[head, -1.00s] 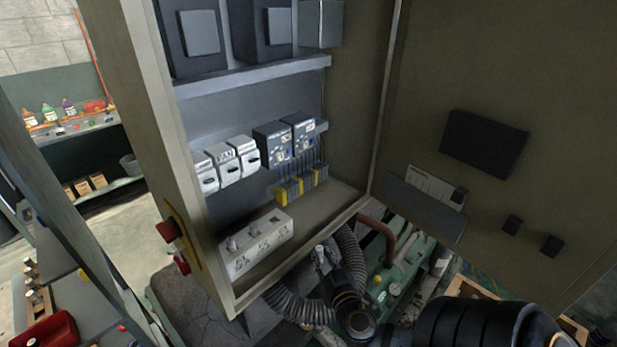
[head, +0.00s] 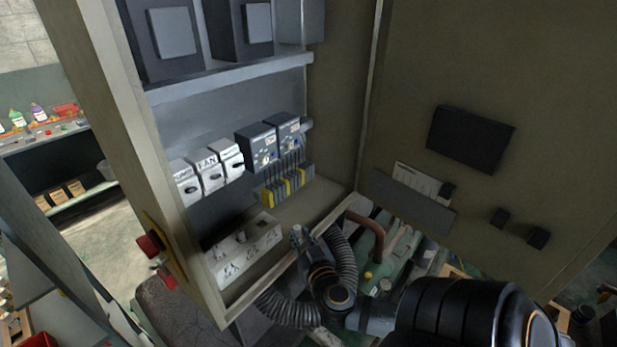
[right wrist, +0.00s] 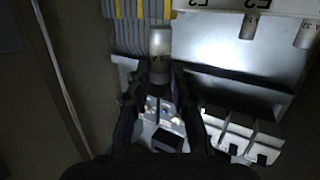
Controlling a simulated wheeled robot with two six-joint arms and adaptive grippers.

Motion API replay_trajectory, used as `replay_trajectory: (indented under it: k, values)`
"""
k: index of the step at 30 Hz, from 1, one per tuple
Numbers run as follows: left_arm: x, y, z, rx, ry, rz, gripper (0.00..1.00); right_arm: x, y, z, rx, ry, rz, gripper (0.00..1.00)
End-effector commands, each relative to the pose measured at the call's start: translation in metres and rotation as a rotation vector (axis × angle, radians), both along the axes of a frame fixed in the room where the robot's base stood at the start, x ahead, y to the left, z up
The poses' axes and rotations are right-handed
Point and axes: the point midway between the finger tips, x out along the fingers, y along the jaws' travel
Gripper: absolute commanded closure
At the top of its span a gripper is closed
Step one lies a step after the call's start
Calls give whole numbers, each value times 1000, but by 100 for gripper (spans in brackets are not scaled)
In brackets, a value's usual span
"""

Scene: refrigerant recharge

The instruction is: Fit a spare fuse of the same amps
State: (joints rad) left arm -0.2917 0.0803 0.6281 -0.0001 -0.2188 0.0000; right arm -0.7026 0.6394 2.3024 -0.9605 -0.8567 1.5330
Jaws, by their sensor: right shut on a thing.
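My right gripper (head: 300,238) is at the cabinet's lower front edge, right of a white block (head: 234,268). In the right wrist view the gripper (right wrist: 160,88) is shut on a fuse (right wrist: 160,45), a small cylinder with a pale metallic end sticking out beyond the fingers. Its rating cannot be read. The white block carries upright cylindrical fuses, two of which show in the right wrist view (right wrist: 250,25). Its labels are only partly legible. White fuse holders (head: 208,172), one marked FAN, sit in a row on the cabinet's back. My left gripper is not in view.
Two dark relay modules (head: 257,148) and yellow-grey terminal blocks (head: 285,187) stand right of the holders. The cabinet's side frame (head: 115,150) and open door (head: 500,110) bound the space. A ribbed hose (head: 285,308) and green machine (head: 378,278) lie below.

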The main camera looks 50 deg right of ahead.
Motion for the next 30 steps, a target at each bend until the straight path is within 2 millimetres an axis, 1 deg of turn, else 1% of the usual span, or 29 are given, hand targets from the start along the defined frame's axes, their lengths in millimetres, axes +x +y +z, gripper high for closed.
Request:
replay_trajectory:
  k: [1,9,12,20,30]
  values:
    - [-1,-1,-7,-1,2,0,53,5,1,-3,2,-4,1,100]
    - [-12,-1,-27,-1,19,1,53,30,2,-4,2,-3,0,100]
    - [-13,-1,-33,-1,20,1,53,40,3,-4,2,-4,2,100]
    - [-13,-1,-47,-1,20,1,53,64,5,-4,3,-4,0,100]
    - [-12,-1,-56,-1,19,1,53,96,8,-4,2,-2,1,100]
